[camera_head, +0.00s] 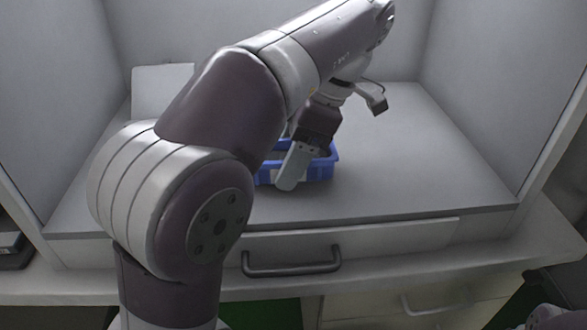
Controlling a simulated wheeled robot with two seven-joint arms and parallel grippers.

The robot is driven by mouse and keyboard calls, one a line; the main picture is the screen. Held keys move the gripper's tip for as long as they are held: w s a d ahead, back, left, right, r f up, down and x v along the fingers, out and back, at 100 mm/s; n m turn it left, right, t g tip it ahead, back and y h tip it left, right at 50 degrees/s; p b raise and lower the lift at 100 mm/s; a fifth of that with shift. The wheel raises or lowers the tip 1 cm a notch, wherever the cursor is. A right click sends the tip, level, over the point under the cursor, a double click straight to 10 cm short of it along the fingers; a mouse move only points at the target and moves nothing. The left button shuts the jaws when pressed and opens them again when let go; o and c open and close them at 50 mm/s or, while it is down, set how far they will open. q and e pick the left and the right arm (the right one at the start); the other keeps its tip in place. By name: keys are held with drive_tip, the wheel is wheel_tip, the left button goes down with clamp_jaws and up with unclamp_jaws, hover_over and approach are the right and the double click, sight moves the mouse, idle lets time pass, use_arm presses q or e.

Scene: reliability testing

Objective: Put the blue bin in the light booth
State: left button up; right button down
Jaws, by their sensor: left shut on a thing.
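The blue bin (318,170) is inside the light booth (410,185), on or just above its grey floor near the middle; I cannot tell if it touches the floor. My left arm reaches in from the left and crosses the booth. My left gripper (288,182) points down and is shut on the near side of the blue bin. The arm and gripper hide the bin's left and middle parts. Of my right arm only a small piece shows at the bottom right corner; its gripper is out of view.
Grey booth walls stand left, right and behind. A pale panel (150,90) leans at the back left. The booth floor to the right of the bin is clear. A drawer with a dark handle (290,268) lies below the front edge. A dark object (14,245) sits at far left.

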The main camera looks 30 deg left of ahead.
use_arm(q)
drive_tip(key=shift+s+r+p, duration=0.1)
drive_tip(key=shift+s+p, duration=0.1)
drive_tip(key=shift+p, duration=0.1)
drive_tip(key=shift+f, duration=0.2)
drive_tip(key=o, duration=1.2)
drive_tip(key=p+v, duration=0.6)
drive_tip(key=v, duration=0.2)
drive_tip(key=shift+a+r, duration=0.1)
